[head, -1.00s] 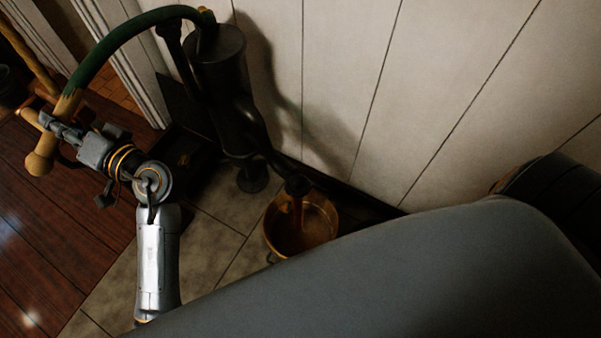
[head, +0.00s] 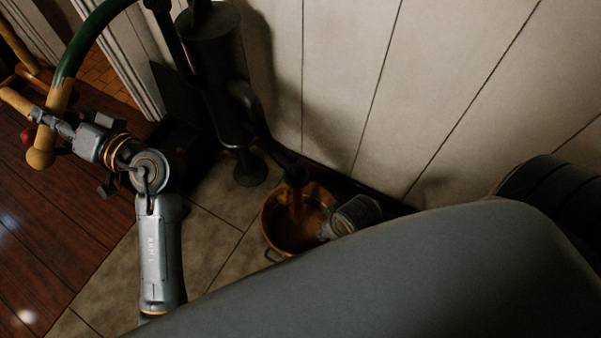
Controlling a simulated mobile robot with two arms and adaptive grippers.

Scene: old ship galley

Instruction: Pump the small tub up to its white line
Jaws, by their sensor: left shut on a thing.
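The dark pump (head: 213,85) stands against the pale plank wall. Its green curved lever (head: 92,35) runs out of the top of the picture and ends in a wooden handle (head: 42,156) at the left. My left gripper (head: 47,124) is shut on this handle. The small copper-coloured tub (head: 268,235) sits on the floor tiles below the pump's spout (head: 292,176). I cannot make out the white line or the exact liquid level. My right gripper cannot be made out.
A grey ribbed part, perhaps of my own arm, covers the tub's right edge. My large grey body part fills the lower right. The wall (head: 350,90) is close behind the pump. Tiles (head: 215,240) left of the tub are clear; dark red planks (head: 50,230) lie further left.

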